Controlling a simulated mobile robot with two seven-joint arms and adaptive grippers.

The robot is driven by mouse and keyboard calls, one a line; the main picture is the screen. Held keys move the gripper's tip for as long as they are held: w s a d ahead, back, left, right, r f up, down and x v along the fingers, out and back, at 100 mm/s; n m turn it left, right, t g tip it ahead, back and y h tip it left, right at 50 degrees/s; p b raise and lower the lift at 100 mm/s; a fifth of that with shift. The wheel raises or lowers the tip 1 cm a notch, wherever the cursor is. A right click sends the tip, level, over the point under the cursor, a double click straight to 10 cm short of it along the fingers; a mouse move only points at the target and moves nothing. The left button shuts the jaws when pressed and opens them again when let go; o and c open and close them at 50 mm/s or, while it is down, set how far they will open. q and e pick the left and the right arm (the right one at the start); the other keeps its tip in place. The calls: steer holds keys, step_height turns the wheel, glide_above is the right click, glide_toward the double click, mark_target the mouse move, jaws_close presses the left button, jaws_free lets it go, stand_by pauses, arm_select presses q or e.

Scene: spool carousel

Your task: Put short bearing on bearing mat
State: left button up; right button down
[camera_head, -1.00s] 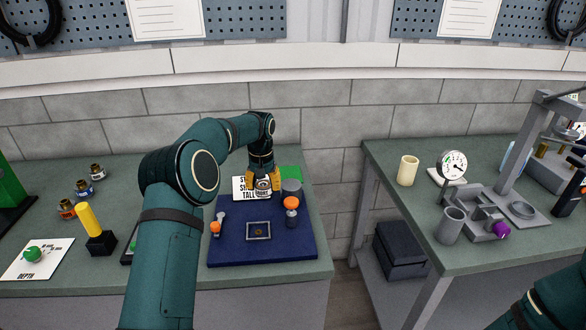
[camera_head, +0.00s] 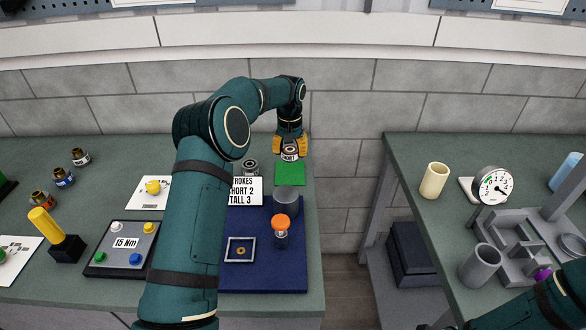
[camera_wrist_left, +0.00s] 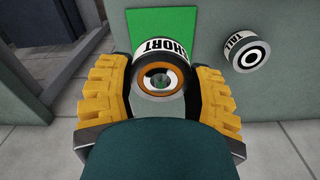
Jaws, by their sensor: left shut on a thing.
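The short bearing (camera_head: 290,152), a small ring-shaped piece with a "SHORT" label, is between the yellow fingers of my left gripper (camera_head: 290,146). The left wrist view shows the bearing (camera_wrist_left: 160,78) gripped from both sides by the fingers (camera_wrist_left: 160,95). The green bearing mat (camera_head: 290,174) lies just in front of it in the head view, and the mat also shows in the left wrist view (camera_wrist_left: 150,25). The bearing overlaps the mat's edge in the wrist view; I cannot tell whether it touches the table. My right gripper is out of view.
The tall bearing (camera_head: 250,167) stands left of the gripper, behind a strokes sign (camera_head: 247,191). A blue mat (camera_head: 265,278) holds a grey cup (camera_head: 286,203), an orange-topped tool (camera_head: 281,229) and a small tray (camera_head: 228,249). A gap separates the right-hand table (camera_head: 420,185).

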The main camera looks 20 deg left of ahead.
mark_target(290, 177)
arm_select(q)
step_height(290, 177, down, 3)
steer(key=shift+s+r, duration=0.1)
steer(key=shift+s, duration=0.05)
step_height(290, 177, down, 6)
steer(key=shift+r+b, duration=0.1)
steer(key=shift+b, duration=0.35)
steer(key=shift+r, duration=0.1)
steer(key=o, duration=1.3)
step_height(290, 177, up, 12)
steer(key=shift+p, duration=0.75)
